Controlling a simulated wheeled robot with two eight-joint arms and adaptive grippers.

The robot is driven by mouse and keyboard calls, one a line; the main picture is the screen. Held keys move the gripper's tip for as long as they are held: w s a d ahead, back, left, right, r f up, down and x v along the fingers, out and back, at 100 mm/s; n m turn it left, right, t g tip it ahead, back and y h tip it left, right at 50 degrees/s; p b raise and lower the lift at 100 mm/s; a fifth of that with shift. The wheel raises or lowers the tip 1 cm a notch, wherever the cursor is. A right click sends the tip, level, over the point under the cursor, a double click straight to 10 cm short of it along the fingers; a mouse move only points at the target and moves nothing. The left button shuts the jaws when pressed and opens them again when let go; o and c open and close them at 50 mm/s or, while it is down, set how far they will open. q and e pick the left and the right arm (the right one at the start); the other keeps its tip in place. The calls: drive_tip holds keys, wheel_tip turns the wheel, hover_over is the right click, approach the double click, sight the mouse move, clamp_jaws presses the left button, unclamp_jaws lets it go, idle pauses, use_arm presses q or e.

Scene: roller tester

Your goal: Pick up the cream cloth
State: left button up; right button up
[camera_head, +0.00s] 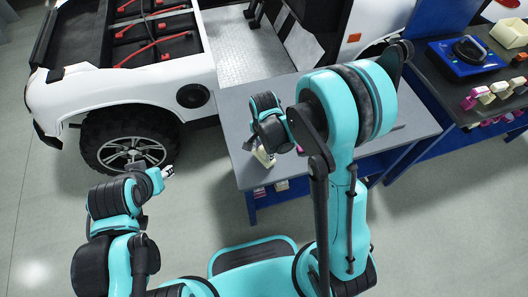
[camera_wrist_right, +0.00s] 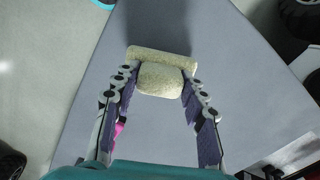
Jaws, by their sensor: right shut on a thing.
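The cream cloth (camera_wrist_right: 160,80), a folded or rolled bundle with a wider band at its far side, is between the fingertips of my right gripper (camera_wrist_right: 160,76) in the right wrist view. Both fingers press against its sides. In the head view my right gripper (camera_head: 264,157) is over the left part of the grey table (camera_head: 235,125), partly hidden by its own wrist. I cannot tell whether the cloth touches the tabletop. My left gripper (camera_head: 168,171) is away from the table, in front of the vehicle's wheel, too small to judge its fingers.
A white vehicle (camera_head: 60,95) with a large black wheel (camera_head: 130,150) stands behind and left of the table. A dark bench (camera_head: 450,85) at the right holds a blue device (camera_head: 468,55), a cream bin (camera_head: 510,33) and several small cloths (camera_head: 486,95). Open floor lies left of the table.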

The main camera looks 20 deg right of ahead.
wheel_tip(320, 180, up, 2)
drive_tip(key=shift+r+p, duration=0.2)
drive_tip(key=shift+p, duration=0.2)
drive_tip(key=s+d+r+p, duration=0.3)
drive_tip(key=s+d+r, duration=0.2)
drive_tip(key=s, duration=0.5)
drive_tip(key=shift+s+r, duration=0.35)
drive_tip(key=shift+r, duration=0.5)
